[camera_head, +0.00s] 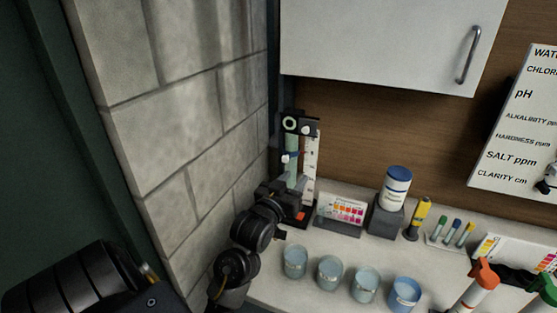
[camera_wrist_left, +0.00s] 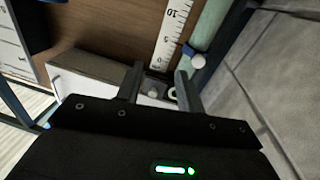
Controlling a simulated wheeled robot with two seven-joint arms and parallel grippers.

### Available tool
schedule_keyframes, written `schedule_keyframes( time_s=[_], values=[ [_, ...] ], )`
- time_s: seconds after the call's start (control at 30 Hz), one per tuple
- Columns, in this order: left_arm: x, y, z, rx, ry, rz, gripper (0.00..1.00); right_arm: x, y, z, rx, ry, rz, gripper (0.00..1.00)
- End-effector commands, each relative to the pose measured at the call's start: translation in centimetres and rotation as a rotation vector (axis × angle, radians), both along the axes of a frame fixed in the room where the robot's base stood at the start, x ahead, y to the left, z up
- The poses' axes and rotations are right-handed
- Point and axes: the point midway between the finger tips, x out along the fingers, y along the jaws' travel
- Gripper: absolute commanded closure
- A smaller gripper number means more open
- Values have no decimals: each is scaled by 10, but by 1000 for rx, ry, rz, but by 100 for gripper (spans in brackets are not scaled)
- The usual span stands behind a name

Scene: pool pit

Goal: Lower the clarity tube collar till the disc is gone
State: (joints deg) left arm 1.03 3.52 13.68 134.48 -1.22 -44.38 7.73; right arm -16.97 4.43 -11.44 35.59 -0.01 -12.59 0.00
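The clarity tube (camera_head: 292,143) is a pale green upright tube beside a white scale (camera_head: 311,165), near the stone wall. A blue collar (camera_head: 293,155) with a white knob (camera_head: 285,159) sits partway up it. My left gripper (camera_wrist_left: 158,84) is open in the left wrist view, fingers apart with no object visibly pinched. The tube (camera_wrist_left: 212,22) and a white knob (camera_wrist_left: 198,62) show just beyond its right finger, apart from it in the picture. In the head view my left wrist covers the lower tube. The disc is not visible. My right gripper is not in view.
Several clear cups (camera_head: 330,272) line the counter front. A color chart (camera_head: 342,212), a white-and-blue jar (camera_head: 397,186) and a yellow tester (camera_head: 419,218) stand right of the tube. The stone wall (camera_head: 180,130) is close on the left; a cabinet (camera_head: 385,45) hangs above.

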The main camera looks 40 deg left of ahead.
Motion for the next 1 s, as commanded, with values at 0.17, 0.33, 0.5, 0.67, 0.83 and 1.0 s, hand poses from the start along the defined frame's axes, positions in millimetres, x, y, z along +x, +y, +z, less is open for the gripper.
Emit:
schedule_keyframes(
  time_s=[0.17, 0.33, 0.5, 0.67, 0.83, 1.0],
  values=[
    [-24, 39, -1, 49, 45, 104, 63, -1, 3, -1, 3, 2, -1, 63],
    [-26, 44, -1, 54, 52, 116, 63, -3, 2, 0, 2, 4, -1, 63],
    [-11, 49, 1, 53, 51, 116, 63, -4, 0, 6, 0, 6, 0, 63],
    [17, 59, 3, 53, 49, 115, 63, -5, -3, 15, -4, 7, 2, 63],
    [47, 69, 2, 52, 51, 114, 63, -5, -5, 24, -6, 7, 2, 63],
    [66, 75, 1, 53, 49, 114, 63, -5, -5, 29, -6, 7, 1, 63]
  ],
)
